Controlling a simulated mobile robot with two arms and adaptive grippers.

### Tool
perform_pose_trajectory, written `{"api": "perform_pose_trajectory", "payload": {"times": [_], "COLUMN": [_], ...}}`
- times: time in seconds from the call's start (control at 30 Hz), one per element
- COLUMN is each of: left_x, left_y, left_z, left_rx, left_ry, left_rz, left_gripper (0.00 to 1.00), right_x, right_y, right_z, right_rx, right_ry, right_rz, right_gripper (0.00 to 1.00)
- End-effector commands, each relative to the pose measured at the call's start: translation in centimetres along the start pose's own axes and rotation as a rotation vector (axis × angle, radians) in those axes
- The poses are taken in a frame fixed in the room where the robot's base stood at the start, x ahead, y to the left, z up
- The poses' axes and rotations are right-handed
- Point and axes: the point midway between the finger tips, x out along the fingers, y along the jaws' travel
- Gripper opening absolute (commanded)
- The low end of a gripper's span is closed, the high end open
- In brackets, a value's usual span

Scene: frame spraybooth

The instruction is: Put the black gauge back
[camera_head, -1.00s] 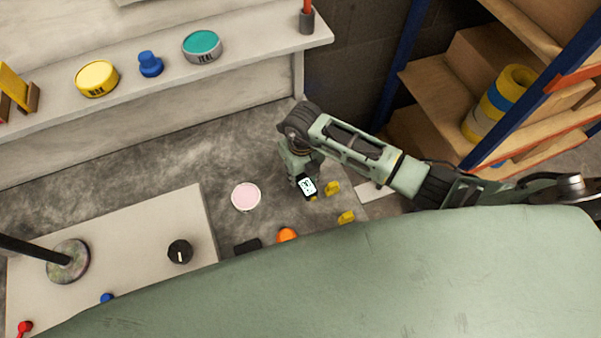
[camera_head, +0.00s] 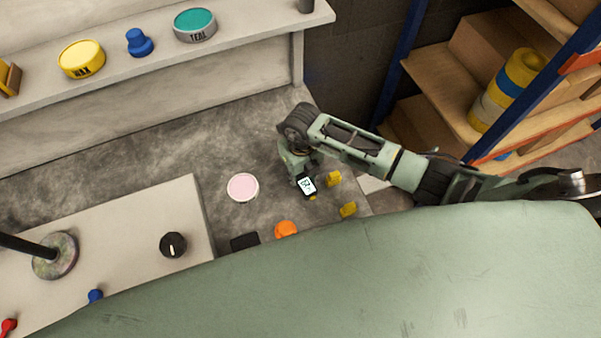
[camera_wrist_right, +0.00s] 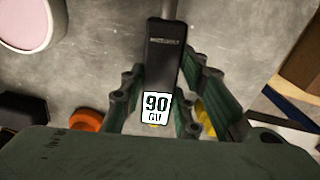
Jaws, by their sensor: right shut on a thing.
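The black gauge (camera_wrist_right: 164,60) lies between the fingers of my right gripper (camera_wrist_right: 163,105) in the right wrist view. It has a white face marked "90 GU". In the head view the gauge (camera_head: 307,185) shows at the tip of my right gripper (camera_head: 300,170), which is shut on it over the grey surface. Whether the gauge touches the surface I cannot tell. My left gripper is not in view.
A pink-topped round tin (camera_head: 242,187), a black block (camera_head: 244,242), an orange object (camera_head: 286,229) and yellow pieces (camera_head: 334,178) lie around the gripper. A white board (camera_head: 120,225) with a black knob (camera_head: 173,245) is at left. A wooden shelf rack (camera_head: 440,85) stands at right.

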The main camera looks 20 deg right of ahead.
Motion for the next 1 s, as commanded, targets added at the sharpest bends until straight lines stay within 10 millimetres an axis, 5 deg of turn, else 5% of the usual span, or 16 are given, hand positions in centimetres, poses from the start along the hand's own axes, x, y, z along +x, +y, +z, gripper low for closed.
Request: {"api": "perform_pose_trajectory", "payload": {"times": [0.8,0.83,1.0], "left_x": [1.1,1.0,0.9], "left_y": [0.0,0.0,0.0], "left_z": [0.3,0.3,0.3], "left_rx": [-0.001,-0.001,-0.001], "left_ry": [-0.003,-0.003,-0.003], "left_rz": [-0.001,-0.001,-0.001], "left_gripper": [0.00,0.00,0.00], "right_x": [1.3,1.2,1.2], "right_y": [0.0,0.0,0.0], "right_z": [0.0,0.0,0.0], "right_rx": [0.000,0.001,0.000], "right_ry": [-0.001,-0.001,0.000], "right_rz": [0.000,0.000,0.000], "right_gripper": [0.00,0.31,0.46]}}
